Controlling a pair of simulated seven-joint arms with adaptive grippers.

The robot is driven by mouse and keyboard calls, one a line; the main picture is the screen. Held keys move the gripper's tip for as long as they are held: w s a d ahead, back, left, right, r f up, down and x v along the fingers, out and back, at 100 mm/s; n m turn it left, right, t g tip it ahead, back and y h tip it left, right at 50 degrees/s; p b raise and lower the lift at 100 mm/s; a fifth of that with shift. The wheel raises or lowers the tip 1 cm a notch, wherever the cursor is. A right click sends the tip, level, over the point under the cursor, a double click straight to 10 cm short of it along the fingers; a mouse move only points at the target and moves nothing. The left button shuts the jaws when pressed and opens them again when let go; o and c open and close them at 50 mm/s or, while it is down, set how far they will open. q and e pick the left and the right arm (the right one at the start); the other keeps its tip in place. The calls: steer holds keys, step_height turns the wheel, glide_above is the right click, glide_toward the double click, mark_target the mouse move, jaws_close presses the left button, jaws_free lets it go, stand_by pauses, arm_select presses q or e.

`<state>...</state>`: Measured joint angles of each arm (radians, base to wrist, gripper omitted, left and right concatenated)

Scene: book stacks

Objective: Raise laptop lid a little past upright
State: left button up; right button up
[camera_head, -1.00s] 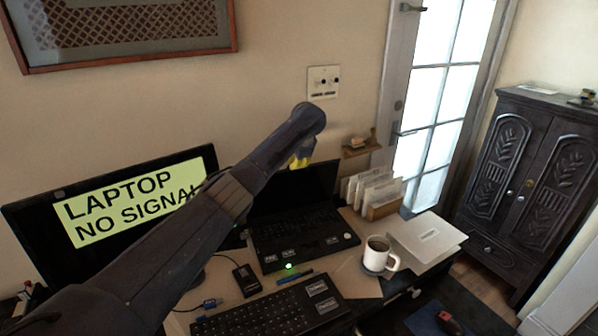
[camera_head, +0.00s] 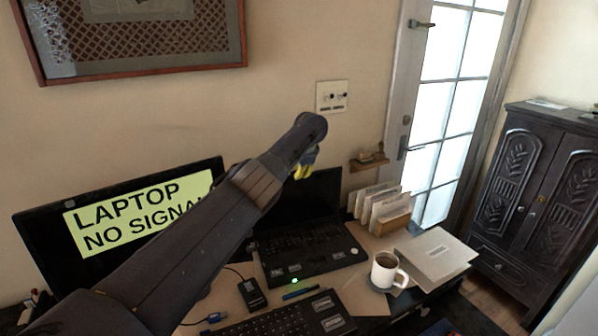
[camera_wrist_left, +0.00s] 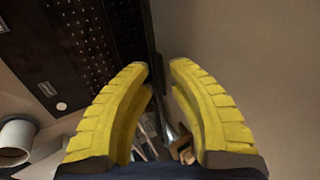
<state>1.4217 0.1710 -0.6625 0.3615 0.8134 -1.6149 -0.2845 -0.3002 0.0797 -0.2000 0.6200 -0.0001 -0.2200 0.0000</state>
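The black laptop stands open on the desk in the head view, with its keyboard base (camera_head: 305,250) flat and its dark lid (camera_head: 318,196) raised to roughly upright. My left gripper (camera_head: 305,172) is at the lid's top edge, its yellow fingers partly hidden by my wrist. In the left wrist view the two fingers (camera_wrist_left: 160,65) are apart. The lid's thin dark edge (camera_wrist_left: 152,32) runs down into the gap between them, with the keyboard (camera_wrist_left: 85,40) on the left. Whether a finger touches the lid is unclear. My right gripper is not in view.
A monitor (camera_head: 55,245) stands left of the laptop, partly behind my left arm. A separate keyboard (camera_head: 275,325) lies in front.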

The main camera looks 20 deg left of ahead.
arm_select(q)
steer(key=shift+o, duration=0.7)
steer(key=shift+r, duration=0.15)
steer(key=v, duration=1.2)
steer(key=shift+o, duration=0.4)
